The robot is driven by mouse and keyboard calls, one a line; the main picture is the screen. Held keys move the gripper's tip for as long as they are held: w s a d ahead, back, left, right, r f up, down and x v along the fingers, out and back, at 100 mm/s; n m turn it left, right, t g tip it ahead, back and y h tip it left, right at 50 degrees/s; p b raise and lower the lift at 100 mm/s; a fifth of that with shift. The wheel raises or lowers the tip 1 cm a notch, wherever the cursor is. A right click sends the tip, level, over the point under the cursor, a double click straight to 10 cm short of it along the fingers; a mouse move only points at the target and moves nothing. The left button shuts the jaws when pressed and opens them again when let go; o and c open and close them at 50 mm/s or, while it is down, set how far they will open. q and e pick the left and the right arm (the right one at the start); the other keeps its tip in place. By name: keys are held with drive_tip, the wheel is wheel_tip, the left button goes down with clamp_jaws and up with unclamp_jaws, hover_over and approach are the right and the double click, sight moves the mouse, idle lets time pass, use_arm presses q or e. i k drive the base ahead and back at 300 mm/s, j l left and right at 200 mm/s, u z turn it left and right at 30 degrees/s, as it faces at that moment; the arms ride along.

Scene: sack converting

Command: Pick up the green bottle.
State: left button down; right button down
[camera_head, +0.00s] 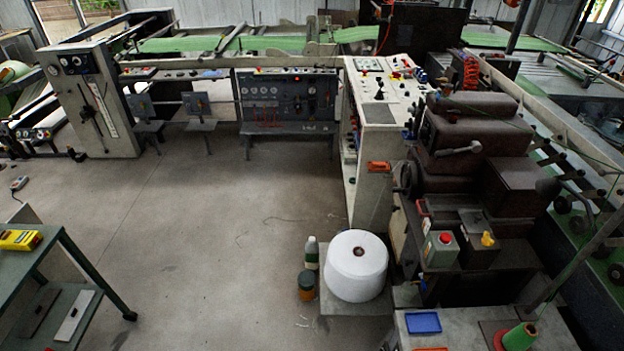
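A small bottle (312,255) with a pale top and a dark green band stands upright near the lower middle of the head view. It is just left of a large white roll (356,266) and behind a dark jar (306,285) with an orange-brown band. Its base is partly hidden by the jar. It is the only bottle I can make out as green. Neither of my grippers shows in this view.
The roll rests on a low grey slab (340,325). A green-framed cart (75,250) stands at the left. Machinery with a control cabinet (375,190) rises behind and right. A green cone (519,336) sits at the lower right. The concrete floor (215,225) is largely clear.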

sight(311, 248)
drive_tip(key=i+j+z, duration=0.25)
drive_tip(key=i, duration=0.25)
drive_tip(key=i+j+z, duration=0.2)
drive_tip(key=i+j, duration=0.15)
drive_tip(key=i+j+z, duration=0.25)
drive_tip(key=i+j, duration=0.2)
drive_tip(key=i+j+z, duration=0.25)
drive_tip(key=i+j, duration=0.2)
drive_tip(key=i+j+z, duration=0.2)
drive_tip(key=i+j, duration=0.15)
drive_tip(key=j, duration=0.3)
drive_tip(key=i+j+z, duration=0.25)
drive_tip(key=j, duration=0.35)
drive_tip(key=i+j+z, duration=0.25)
drive_tip(key=j, duration=0.45)
drive_tip(key=i+j+z, duration=0.2)
drive_tip(key=j, duration=0.5)
